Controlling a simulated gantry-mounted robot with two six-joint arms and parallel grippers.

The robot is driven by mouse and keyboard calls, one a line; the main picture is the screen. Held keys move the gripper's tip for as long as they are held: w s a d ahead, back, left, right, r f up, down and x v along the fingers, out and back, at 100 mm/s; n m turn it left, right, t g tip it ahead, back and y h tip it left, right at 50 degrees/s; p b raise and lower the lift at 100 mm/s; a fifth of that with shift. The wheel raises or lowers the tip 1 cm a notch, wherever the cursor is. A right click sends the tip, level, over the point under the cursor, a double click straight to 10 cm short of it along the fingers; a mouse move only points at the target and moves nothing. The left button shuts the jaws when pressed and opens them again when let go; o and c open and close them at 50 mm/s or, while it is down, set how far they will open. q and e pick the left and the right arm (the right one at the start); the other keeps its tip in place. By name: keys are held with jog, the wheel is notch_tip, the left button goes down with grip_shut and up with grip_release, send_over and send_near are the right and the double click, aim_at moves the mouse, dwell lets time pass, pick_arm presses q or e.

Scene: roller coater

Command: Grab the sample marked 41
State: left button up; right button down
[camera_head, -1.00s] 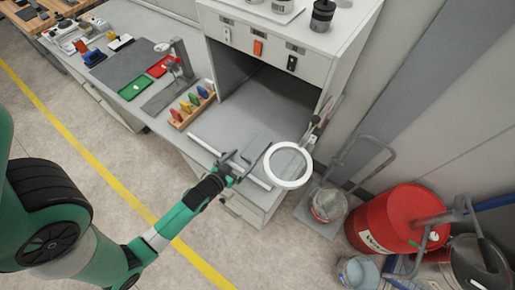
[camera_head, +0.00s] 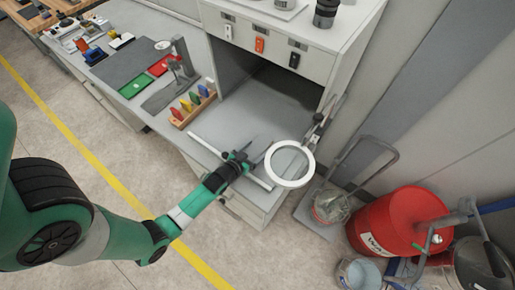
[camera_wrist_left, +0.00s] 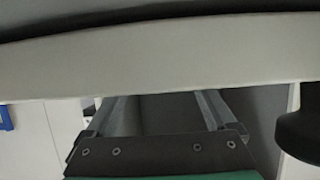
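No marking 41 can be read in either view, so I cannot tell which thing is that sample. My left gripper (camera_head: 246,148) is over the front edge of the grey bench top (camera_head: 215,122), left of the ring lamp. In the left wrist view its two fingers (camera_wrist_left: 160,112) stand apart, with a dark grey surface showing between them. I cannot tell whether that surface is a flat panel or the bench. A pale bar crosses the wrist view and hides the fingertips. My right gripper is not in view.
The white ring lamp (camera_head: 289,183) is close on the right of the gripper. A wooden rack (camera_head: 190,113) holds several coloured pieces. A green tray (camera_head: 132,88) and a red tray (camera_head: 160,66) lie farther left. A red drum (camera_head: 390,221) stands on the floor right.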

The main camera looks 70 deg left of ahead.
aim_at(255, 150)
pick_arm(q)
jog(key=c, duration=1.1)
jog(key=shift+r, duration=0.15)
jog(key=shift+r, duration=0.35)
notch_tip(255, 150, up, 3)
jog(key=shift+f+p, duration=0.1)
jog(key=shift+p, duration=0.8)
jog(key=s+d+r, duration=0.1)
jog(key=d+r+p, duration=0.1)
jog(key=s+r, duration=0.1)
jog(key=r, duration=0.1)
jog(key=shift+s+d+r, duration=0.1)
jog(key=shift+s+d, duration=0.2)
jog(key=shift+d, duration=0.1)
jog(key=shift+w+d+r+b+v, duration=0.15)
jog(key=shift+w+d+b+v, duration=0.15)
jog(key=shift+v, duration=1.55)
jog(key=shift+w+d+r+b+v, duration=0.15)
jog(key=shift+w+d+b+v, duration=0.15)
jog(key=shift+v, duration=1.55)
jog(key=shift+w+d+r+b+v, duration=0.2)
jog(key=shift+d+b+v, duration=0.15)
jog(key=shift+v, duration=1.5)
